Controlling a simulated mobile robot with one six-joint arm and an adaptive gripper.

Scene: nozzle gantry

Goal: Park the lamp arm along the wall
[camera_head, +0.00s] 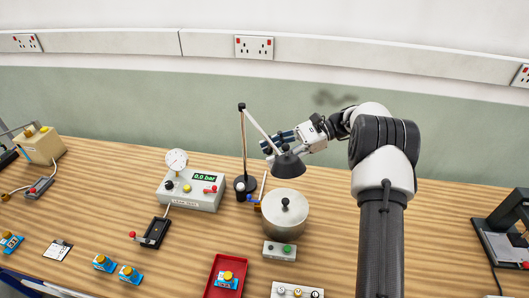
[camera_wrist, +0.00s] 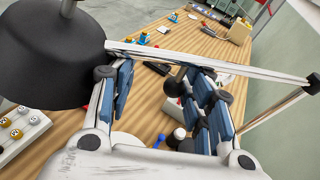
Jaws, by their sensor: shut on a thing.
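The desk lamp has a black base (camera_head: 245,187), a thin upright post (camera_head: 243,140), a white lamp arm (camera_head: 258,124) and a black shade (camera_head: 287,165). The arm slopes down from the post top to the shade, which hangs above a round metal pot (camera_head: 285,222). My gripper (camera_head: 275,143) is at the lamp arm just above the shade. The exact contact is partly hidden.
A leak-test box (camera_head: 190,191) with a round gauge stands left of the lamp. A small button box (camera_head: 279,251) and a red tray (camera_head: 213,285) lie in front. The green wall (camera_head: 150,105) runs behind the bench, with open wood (camera_head: 120,160) at the back left.

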